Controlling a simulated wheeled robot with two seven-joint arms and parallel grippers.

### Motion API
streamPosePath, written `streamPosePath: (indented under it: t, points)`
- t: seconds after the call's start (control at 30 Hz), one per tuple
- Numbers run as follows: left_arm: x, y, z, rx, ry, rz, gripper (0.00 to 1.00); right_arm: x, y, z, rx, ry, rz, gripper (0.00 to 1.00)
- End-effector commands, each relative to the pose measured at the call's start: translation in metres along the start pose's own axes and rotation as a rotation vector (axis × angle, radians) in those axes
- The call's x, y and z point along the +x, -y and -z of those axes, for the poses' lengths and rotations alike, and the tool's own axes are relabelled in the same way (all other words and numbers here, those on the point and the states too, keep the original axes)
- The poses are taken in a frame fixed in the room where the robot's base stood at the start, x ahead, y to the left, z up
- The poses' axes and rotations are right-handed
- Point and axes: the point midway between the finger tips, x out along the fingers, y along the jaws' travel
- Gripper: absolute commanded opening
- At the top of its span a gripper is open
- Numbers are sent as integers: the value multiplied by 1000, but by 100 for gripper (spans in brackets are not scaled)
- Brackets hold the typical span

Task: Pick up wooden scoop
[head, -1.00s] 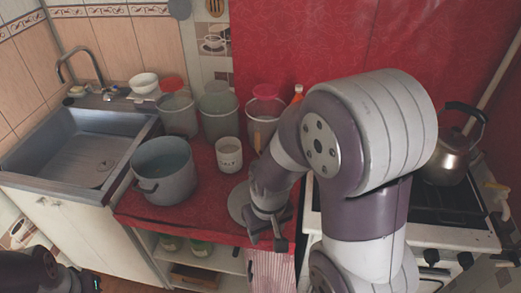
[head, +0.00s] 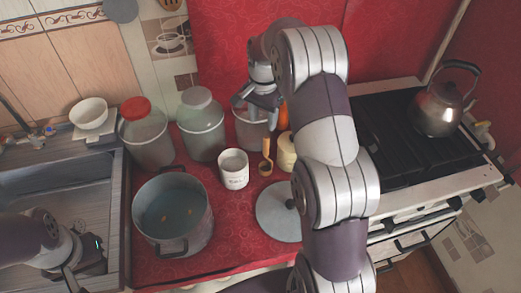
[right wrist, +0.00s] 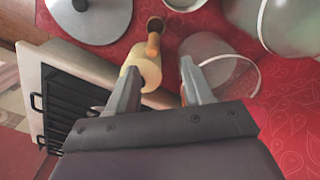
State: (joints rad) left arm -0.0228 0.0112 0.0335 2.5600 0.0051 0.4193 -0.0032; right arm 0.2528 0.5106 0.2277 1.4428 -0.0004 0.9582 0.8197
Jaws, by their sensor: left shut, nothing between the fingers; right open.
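The wooden scoop (head: 266,150) is small and orange-brown, on the red oilcloth between the white mug and a cream canister. In the right wrist view the scoop (right wrist: 154,38) shows at the top centre, beyond the fingertips. My right gripper (head: 257,108) is open and empty above the clear bucket, behind the scoop; its fingers (right wrist: 160,68) point toward the canister and scoop without touching the scoop. My left gripper (head: 76,272) is shut and empty by the sink at lower left.
The cream canister (head: 286,155) stands right beside the scoop, the white mug (head: 233,172) at its left. A round metal lid (head: 275,215) lies in front. A large pot (head: 172,220), jars (head: 201,128) and the clear bucket (head: 247,135) crowd the counter. The stove (head: 400,150) is right.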

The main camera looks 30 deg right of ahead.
Motion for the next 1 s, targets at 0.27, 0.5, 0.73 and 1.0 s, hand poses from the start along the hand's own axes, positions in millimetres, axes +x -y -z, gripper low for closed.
streamPosePath:
  t: [0.27, 0.5, 0.73, 1.0]
  points:
    - [-5, 0, 0, 0, 0, 0, 0, 49, -2, -2, 29, 6, -7, 51]
    - [-12, 0, 2, 0, 0, 0, 0, 81, -2, -1, 28, 5, -5, 51]
    - [-21, 0, 3, 0, -1, 0, 0, 121, -4, -1, 27, 3, -3, 51]
    - [-21, 0, 2, 0, 0, 0, 0, 127, -4, -1, 26, 2, -2, 48]
